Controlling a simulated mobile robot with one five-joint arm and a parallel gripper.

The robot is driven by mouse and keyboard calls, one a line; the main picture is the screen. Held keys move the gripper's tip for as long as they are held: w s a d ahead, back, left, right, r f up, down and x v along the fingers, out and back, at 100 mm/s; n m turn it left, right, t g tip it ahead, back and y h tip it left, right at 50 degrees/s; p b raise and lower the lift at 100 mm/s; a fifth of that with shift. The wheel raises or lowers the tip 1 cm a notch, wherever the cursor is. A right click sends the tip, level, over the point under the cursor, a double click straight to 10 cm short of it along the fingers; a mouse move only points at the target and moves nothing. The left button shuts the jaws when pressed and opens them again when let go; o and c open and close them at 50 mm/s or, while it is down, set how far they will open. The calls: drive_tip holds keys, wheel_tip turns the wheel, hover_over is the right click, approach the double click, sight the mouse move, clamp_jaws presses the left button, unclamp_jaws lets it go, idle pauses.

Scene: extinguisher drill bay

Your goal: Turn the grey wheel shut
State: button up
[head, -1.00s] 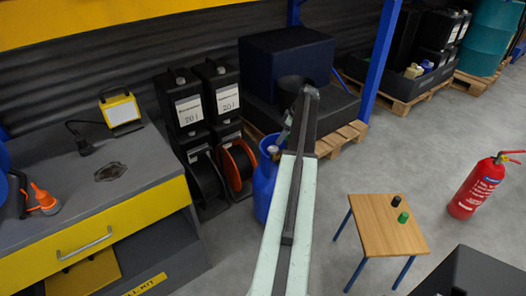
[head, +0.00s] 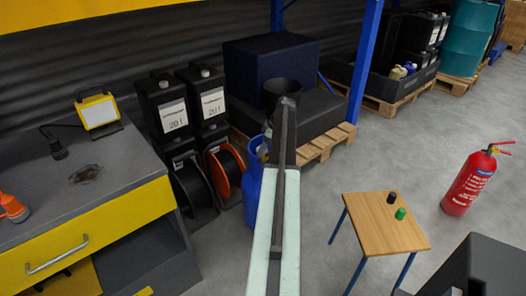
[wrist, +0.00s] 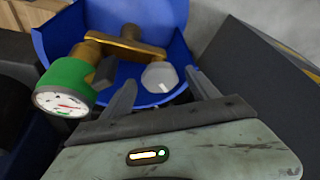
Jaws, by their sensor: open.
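The grey wheel (wrist: 160,77) is a small pale grey knob on a brass valve (wrist: 125,44), inside the blue collar of a gas cylinder (wrist: 180,20). A green-cased gauge (wrist: 65,88) with a white dial sits on the valve's left. My gripper (wrist: 160,79) is open, one finger on each side of the wheel in the wrist view. The wheel shows between the fingertips; I cannot tell whether they touch it. In the head view, the blue cylinder (head: 253,185) stands on the floor, partly hidden by my arm, which also hides the wheel.
Black canisters (head: 170,108) and an orange cable reel (head: 228,172) stand left of the cylinder. A yellow-fronted bench (head: 90,235) is at left. A small wooden table (head: 375,230) and a red extinguisher (head: 470,185) are at right. Between them is open floor.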

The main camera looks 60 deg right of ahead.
drive_tip(key=c, duration=1.4)
drive_tip(key=shift+o, duration=0.2)
